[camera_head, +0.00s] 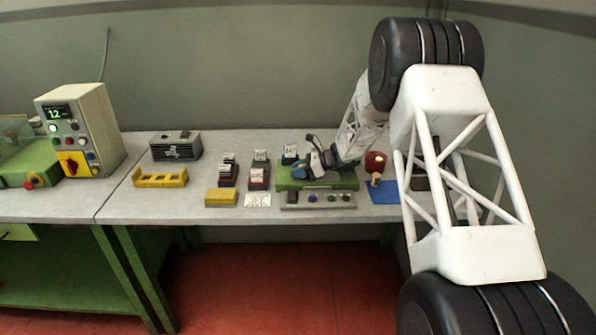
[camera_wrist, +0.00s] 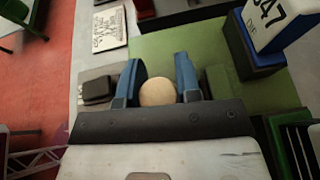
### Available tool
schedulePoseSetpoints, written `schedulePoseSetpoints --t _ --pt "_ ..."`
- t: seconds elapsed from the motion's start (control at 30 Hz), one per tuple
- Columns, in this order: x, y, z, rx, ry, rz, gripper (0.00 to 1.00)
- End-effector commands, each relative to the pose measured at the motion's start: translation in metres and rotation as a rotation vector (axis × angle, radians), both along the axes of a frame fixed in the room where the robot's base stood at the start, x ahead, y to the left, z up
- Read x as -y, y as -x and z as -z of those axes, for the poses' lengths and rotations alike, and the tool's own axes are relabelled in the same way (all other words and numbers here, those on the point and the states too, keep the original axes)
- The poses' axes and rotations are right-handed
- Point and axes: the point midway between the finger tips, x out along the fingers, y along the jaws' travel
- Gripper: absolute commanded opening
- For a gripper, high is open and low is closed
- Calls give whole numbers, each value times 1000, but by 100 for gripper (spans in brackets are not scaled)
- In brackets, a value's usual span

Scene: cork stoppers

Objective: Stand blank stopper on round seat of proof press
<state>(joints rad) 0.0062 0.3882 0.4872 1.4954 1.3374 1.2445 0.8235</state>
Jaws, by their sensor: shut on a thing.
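My gripper (camera_wrist: 157,97) has its two blue fingers on either side of a pale, round cork stopper (camera_wrist: 156,91), shut on it, in the wrist view. I see the stopper mostly from its end. In the head view my gripper (camera_head: 303,171) is low over a green base (camera_head: 342,183), which looks like the proof press. The green surface (camera_wrist: 150,48) also shows beyond the fingers in the wrist view. The stopper's underside and the round seat are hidden, so I cannot tell whether the stopper touches the base.
A grey bar with knobs (camera_head: 320,199) lies in front of the green base. Numbered blocks (camera_head: 259,178) stand to its left, with a yellow block (camera_head: 221,197) and a printed card (camera_head: 257,200). A red object (camera_head: 376,160) and blue mat (camera_head: 384,194) are to the right.

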Motion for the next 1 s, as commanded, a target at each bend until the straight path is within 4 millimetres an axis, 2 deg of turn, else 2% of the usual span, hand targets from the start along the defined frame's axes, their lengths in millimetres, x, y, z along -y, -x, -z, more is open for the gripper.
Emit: schedulePoseSetpoints --t 0.2,0.23,0.3,0.7,0.87,1.0 --pt "0 0 3 0 0 0 10" --pt "0 0 3 0 0 0 34" --pt "0 0 3 0 0 0 42" --pt "0 0 0 1 0 0 42" --pt "10 1 -4 0 0 1 42" --pt "25 2 -10 0 0 1 42"
